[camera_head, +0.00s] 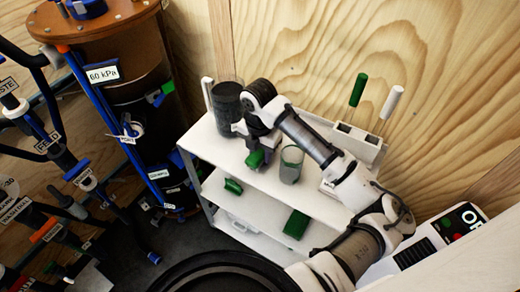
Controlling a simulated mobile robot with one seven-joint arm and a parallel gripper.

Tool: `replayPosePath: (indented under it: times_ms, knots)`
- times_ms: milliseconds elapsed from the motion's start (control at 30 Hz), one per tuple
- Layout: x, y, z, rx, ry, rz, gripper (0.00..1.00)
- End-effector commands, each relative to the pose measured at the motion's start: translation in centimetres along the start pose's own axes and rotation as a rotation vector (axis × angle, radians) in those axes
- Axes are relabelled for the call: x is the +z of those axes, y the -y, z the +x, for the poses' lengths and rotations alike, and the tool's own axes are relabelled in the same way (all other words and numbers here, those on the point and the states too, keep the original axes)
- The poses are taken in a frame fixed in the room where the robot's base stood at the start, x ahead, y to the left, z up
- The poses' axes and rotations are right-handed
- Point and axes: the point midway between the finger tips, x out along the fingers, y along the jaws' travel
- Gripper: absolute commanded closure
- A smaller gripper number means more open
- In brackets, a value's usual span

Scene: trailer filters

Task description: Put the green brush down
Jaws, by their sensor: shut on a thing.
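My gripper (257,148) is over the left part of the white shelf unit's top (220,147), pointing down. It is shut on a green thing, which I take to be the green brush (255,160). Only a small green part shows below the fingers. The rest is hidden by the gripper, and I cannot tell whether it touches the shelf top. A dark grey cylinder (227,108) stands just left and behind my gripper. A grey cup (291,165) stands close to its right.
A white rack (358,140) holds a green handle (358,89) and a white handle (391,102) upright. Green blocks lie on the middle shelf (233,186) and lower shelf (296,224). A brown tank (125,65) with blue pipes stands left.

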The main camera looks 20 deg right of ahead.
Motion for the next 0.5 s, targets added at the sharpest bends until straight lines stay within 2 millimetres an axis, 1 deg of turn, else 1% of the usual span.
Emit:
replayPosePath:
  times_ms: [167, 300, 333, 467, 500]
  knots:
    - [0.01, -0.01, 0.0, 0.0, 0.0, 0.0, 1.0]
    - [-0.01, -0.02, 0.5, 0.001, 0.0, 0.0, 1.0]
    - [0.0, -0.02, 0.33, 0.0, 0.0, 0.0, 0.59]
    - [0.0, -0.02, 0.3, 0.0, 0.0, 0.0, 0.42]
    - [0.0, -0.02, 0.29, 0.0, 0.0, 0.0, 0.41]
